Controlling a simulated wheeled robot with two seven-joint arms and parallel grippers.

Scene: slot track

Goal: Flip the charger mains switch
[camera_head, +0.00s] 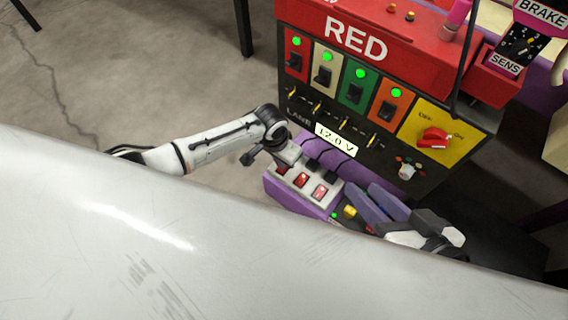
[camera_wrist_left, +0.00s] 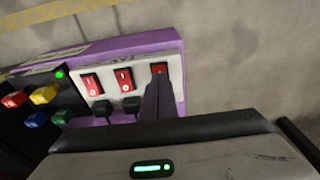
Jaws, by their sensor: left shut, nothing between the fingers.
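A pale power strip with three red rocker switches sits on a purple block below the RED panel; its left switch (camera_head: 282,169), middle switch (camera_head: 300,180) and right switch (camera_head: 320,192) all show. I cannot read which one is the charger mains. My left gripper (camera_head: 283,162) is shut and empty, at the strip's left end. In the left wrist view its fingers (camera_wrist_left: 159,92) reach the end switch (camera_wrist_left: 159,68) and hide its lower part; contact is unclear. The other two switches (camera_wrist_left: 92,84) are uncovered. My right gripper (camera_head: 363,187) appears open and empty, right of the strip.
Black plugs (camera_head: 329,177) with cables sit beside the switches. Coloured buttons (camera_wrist_left: 45,94) are on a dark panel beside the strip. The red panel (camera_head: 385,48) rises behind, with lit toggles and a red knob (camera_head: 434,138). A white curved surface (camera_head: 150,250) fills the foreground.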

